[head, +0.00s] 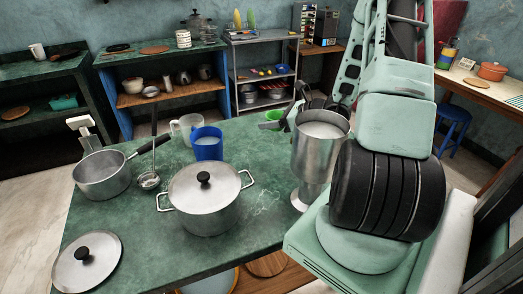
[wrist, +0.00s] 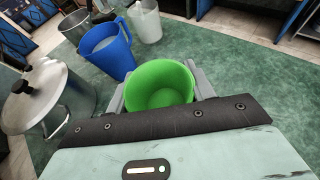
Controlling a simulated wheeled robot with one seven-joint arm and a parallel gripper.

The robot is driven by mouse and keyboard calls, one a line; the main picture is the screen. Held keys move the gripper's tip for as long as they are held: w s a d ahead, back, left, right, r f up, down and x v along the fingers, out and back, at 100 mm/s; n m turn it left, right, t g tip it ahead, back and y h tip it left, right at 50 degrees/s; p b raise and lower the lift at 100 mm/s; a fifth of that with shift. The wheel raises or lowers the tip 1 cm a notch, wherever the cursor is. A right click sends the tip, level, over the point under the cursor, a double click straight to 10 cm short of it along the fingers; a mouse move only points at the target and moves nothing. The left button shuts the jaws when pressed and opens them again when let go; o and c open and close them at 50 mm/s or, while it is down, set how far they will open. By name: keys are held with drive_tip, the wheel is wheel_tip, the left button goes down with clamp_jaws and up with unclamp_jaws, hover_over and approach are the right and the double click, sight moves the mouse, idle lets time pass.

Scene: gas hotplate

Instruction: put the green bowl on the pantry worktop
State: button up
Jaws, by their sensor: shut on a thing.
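The green bowl (wrist: 158,84) is between the two grey fingers of my gripper (wrist: 160,92) in the wrist view, with its open top showing and its inside empty. My gripper is shut on it. I cannot tell whether the bowl touches a surface. Worktops stand along the back wall, one with a green top (head: 160,52) on blue sides; no label shows which is the pantry's.
On the table (head: 140,235) stand a lidded steel pot (head: 205,208), a blue jug (head: 207,145), a clear jug (head: 184,128), a saucepan (head: 102,178), a loose lid (head: 86,262) and a tall steel vessel (head: 318,155) close to my arm.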

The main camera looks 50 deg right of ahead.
sight(271, 155)
wheel_tip(271, 155, down, 11)
drive_tip(key=shift+f, duration=0.1)
idle(0.3)
drive_tip(key=shift+f, duration=0.2)
drive_tip(key=o, duration=0.9)
drive_tip(key=shift+o, duration=0.2)
drive_tip(key=shift+r, duration=0.15)
